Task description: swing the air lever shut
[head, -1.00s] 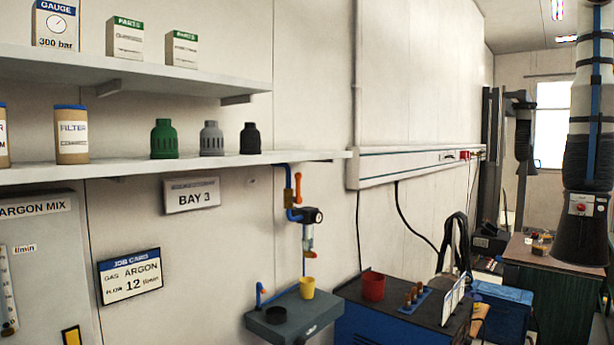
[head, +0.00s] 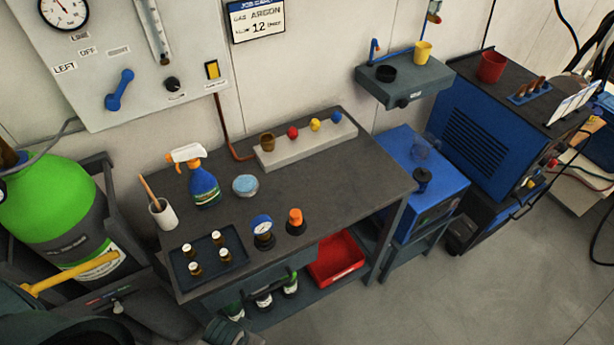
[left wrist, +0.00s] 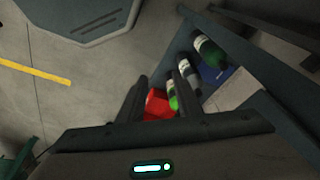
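The orange air lever on the blue pipe is out of view now. Only the lower end of its air line (head: 434,14) shows at the top edge of the head view, above the small grey shelf box. A blue handle (head: 119,90) sits on the grey gas panel, among labels that include LEFT and OFF. My left gripper (left wrist: 157,88) shows in the left wrist view with its two fingers apart and nothing between them. Beyond them lie the red bin (left wrist: 157,103) and bottles. My right gripper is in neither view.
The workbench (head: 330,185) carries a spray bottle (head: 203,180), a bottle tray (head: 176,268), a gauge (head: 263,230) and a strip of coloured knobs. A green cylinder (head: 45,205) stands at left. A blue welder (head: 475,115) stands at right.

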